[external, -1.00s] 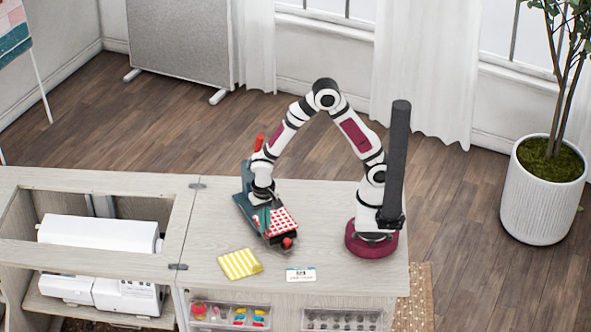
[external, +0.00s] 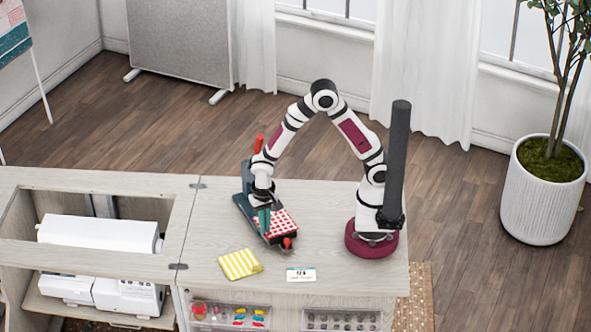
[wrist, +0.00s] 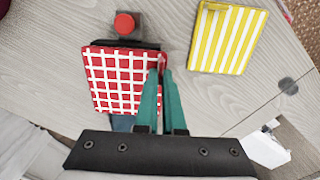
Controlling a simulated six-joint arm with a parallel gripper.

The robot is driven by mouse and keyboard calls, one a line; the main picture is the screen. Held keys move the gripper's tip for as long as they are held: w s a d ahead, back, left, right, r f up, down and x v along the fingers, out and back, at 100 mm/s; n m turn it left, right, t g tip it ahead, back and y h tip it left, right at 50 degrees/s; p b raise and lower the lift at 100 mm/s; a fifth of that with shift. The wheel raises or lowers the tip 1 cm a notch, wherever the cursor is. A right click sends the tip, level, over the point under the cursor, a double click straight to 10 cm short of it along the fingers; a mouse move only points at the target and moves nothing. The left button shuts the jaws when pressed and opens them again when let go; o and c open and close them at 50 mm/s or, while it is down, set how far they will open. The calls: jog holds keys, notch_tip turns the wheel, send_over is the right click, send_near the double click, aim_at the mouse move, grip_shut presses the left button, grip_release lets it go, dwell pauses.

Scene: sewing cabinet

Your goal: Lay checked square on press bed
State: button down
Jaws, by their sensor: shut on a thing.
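The red-and-white checked square (external: 277,221) lies over the bed of the dark teal press (external: 245,207). In the wrist view the square (wrist: 112,78) is beside my gripper (wrist: 163,72), and its right edge is between the two teal fingertips. My gripper (external: 264,228) is shut on that edge. The square covers most of the press bed; a dark strip of the bed (wrist: 128,43) shows past its far edge. Whether the square fully touches the bed is not clear. The press has a red knob (wrist: 125,23) at its front end and a raised red handle (external: 259,142).
A yellow-and-white striped square (external: 240,263) lies apart on the cabinet top. A small white card (external: 301,274) lies near the front edge. A sewing machine (external: 100,235) sits in the open well to the left. The top between press and base is clear.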

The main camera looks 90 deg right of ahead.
jog(key=c, duration=0.9)
grip_release()
jog(key=shift+c, duration=0.2)
notch_tip(320, 180, up, 16)
jog(key=shift+f, duration=0.1)
jog(key=s+d+n+y, duration=0.1)
jog(key=s+n, duration=0.5)
jog(key=s, duration=1.3)
jog(key=shift+s+f+y, duration=0.15)
jog(key=shift+s+y, duration=0.25)
